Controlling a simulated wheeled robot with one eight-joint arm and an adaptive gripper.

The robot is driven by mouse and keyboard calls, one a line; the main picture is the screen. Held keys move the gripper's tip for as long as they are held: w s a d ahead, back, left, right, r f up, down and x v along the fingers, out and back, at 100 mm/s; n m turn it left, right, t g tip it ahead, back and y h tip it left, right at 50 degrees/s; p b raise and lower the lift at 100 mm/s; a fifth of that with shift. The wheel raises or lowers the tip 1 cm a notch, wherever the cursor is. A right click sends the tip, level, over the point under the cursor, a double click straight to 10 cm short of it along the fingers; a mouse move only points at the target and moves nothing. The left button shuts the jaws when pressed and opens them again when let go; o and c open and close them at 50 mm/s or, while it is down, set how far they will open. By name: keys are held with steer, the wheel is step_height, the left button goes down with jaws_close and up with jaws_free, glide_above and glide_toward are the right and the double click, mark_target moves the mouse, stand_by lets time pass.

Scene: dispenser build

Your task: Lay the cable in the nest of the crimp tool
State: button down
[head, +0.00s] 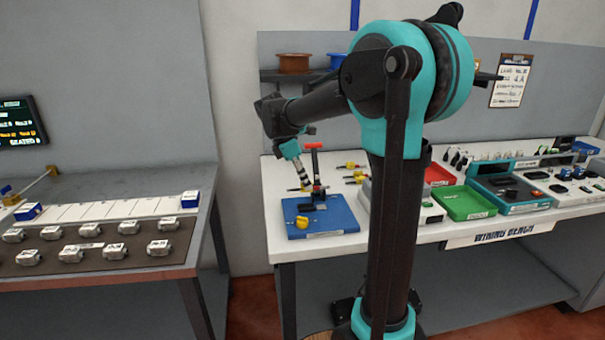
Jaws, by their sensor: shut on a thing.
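The crimp tool has a red handle (313,146) on a dark upright body and stands on a blue base plate (338,217). My gripper (307,187) points down over the back of this plate, close beside the upright on its left. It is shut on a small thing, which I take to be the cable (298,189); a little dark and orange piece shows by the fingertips. The nest is too small and too covered to make out, and I cannot tell whether the cable touches it. A yellow piece (302,222) sits at the plate's front.
Several yellow-and-red pieces (355,178) lie right of the tool. A green tray (466,203), a red tray (438,174) and a teal device (512,192) stand farther right on the white bench. A grey table (190,250) with metal blocks is at the left, across a gap.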

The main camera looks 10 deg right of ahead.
steer(key=shift+w+f, duration=0.1)
steer(key=shift+f, duration=2.2)
steer(key=shift+f, duration=1)
stand_by(1.0)
steer(key=c, duration=1)
jaws_free()
steer(key=shift+r, duration=0.1)
steer(key=shift+r, duration=3.4)
